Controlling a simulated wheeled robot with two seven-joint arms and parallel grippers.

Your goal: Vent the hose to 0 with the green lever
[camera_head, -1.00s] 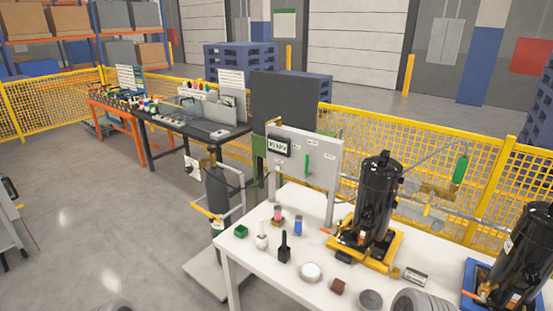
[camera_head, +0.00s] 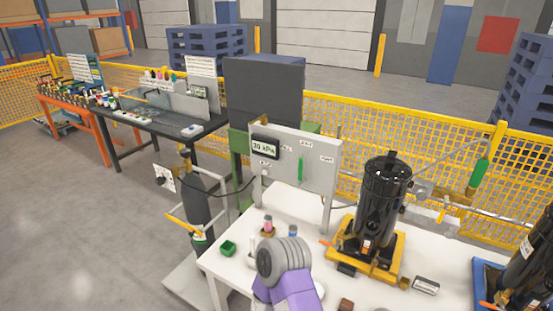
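The green lever (camera_head: 302,167) stands upright on the front of the light grey panel (camera_head: 322,176), behind the white table. A dark display (camera_head: 264,147) at the panel's upper left seems to read 70 kPa, though the digits are small. A dark hose (camera_head: 232,189) runs from the panel's left side towards the grey cylinder. One of my arms, with a grey joint and purple link, rises in the bottom middle, in front of the table and below the panel. I cannot tell which arm it is. No gripper fingers show, and nothing of mine touches the lever.
A black compressor (camera_head: 382,210) on a yellow base stands on the white table (camera_head: 217,266), right of the panel. Another compressor (camera_head: 532,258) is at the right edge. A second green handle (camera_head: 479,172) is on piping at right. Small items crowd the table's front.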

